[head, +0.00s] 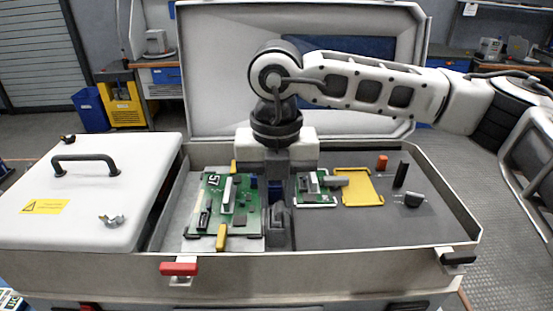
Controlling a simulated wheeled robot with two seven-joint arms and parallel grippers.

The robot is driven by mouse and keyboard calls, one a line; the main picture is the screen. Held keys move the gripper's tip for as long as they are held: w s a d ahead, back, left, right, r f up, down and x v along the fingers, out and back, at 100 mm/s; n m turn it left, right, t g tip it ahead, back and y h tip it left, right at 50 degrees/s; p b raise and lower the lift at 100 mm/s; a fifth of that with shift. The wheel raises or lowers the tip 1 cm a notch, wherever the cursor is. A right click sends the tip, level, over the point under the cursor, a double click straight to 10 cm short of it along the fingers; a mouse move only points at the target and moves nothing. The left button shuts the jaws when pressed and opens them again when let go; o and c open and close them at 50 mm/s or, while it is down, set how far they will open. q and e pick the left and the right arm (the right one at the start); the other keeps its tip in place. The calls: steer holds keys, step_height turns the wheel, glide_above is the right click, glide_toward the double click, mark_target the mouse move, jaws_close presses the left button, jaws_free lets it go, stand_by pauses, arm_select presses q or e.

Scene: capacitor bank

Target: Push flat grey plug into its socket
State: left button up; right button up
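My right arm comes in from the right and bends down over the middle of the case. Its gripper (277,185) points down between a large green circuit board (247,190) and a small green board (309,188). The fingertips are dark and small against the dark parts there, so their opening and any hold are unclear. A grey flat block (336,181) lies at the right edge of the small board and may be the flat grey plug. A dark grey half-round part (412,199) lies farther right. I cannot make out the socket. My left gripper is out of view.
A yellow frame (357,188), an orange block (382,162) and an upright black block (401,173) are on the right floor of the case (400,228). A white cover with a black handle (85,160) is at left. The right front floor is clear.

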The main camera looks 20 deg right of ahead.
steer(key=shift+f, duration=1)
jaws_close()
